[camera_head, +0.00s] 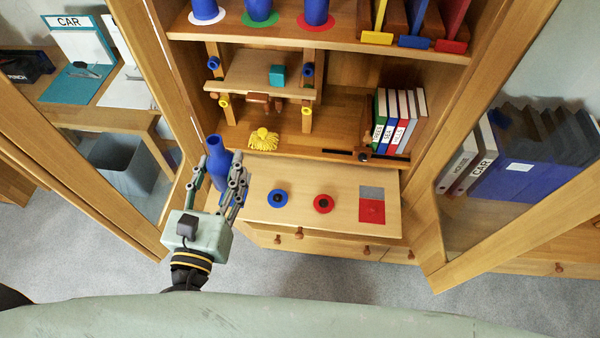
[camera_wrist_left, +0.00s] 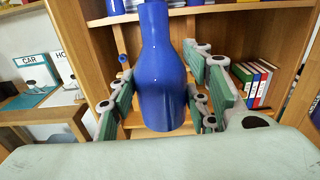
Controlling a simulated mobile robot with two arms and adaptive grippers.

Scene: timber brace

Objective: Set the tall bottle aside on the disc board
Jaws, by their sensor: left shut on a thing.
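The tall blue bottle (camera_head: 217,152) is upright between the fingers of my left gripper (camera_head: 219,170), near the left end of the pulled-out board. It also fills the middle of the left wrist view (camera_wrist_left: 163,75), with finger links on both sides and its base hanging clear. The disc board (camera_head: 300,184) is a pale wooden board in front of the cabinet. It carries a blue disc (camera_head: 278,199) and a red disc (camera_head: 323,204), each with a dark centre, and a grey and red patch (camera_head: 371,205) at the right. My right gripper is out of view.
Open glazed doors flank the board on the left (camera_head: 178,130) and right (camera_head: 430,235). Behind it, a yellow mop-like thing (camera_head: 263,139), a dark bar (camera_head: 362,155) and several binders (camera_head: 398,115) stand on a shelf. The board between the discs and patch is bare.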

